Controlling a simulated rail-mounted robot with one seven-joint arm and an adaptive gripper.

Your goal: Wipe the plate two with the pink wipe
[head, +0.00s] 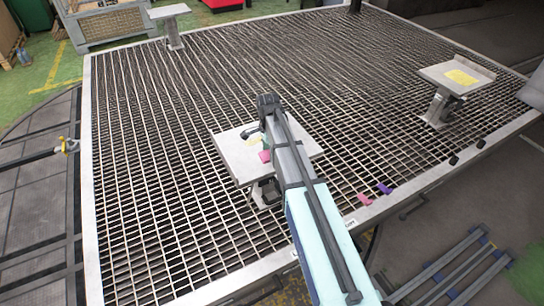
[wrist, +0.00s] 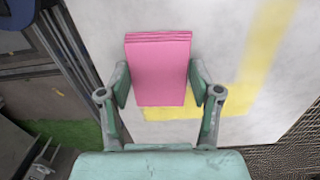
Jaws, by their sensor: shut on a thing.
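My gripper (wrist: 160,72) is shut on a pink wipe (wrist: 160,55), with one green finger on each side of it in the wrist view. A small part of the wipe also shows in the head view (head: 265,157), beside my arm. It is over the middle plate (head: 236,170), a pale flat plate on a stand. A yellow patch on this plate (wrist: 262,50) shows beside and below the wipe in the wrist view. I cannot tell whether the wipe touches the plate. My arm hides part of the plate in the head view. No number is readable on it.
A similar plate with a yellow patch (head: 455,72) stands at the right, and another plate (head: 167,12) at the back left. A second pink piece (head: 364,199) and a purple piece (head: 384,188) lie near the front edge of the grating (head: 170,210). The grating between stands is clear.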

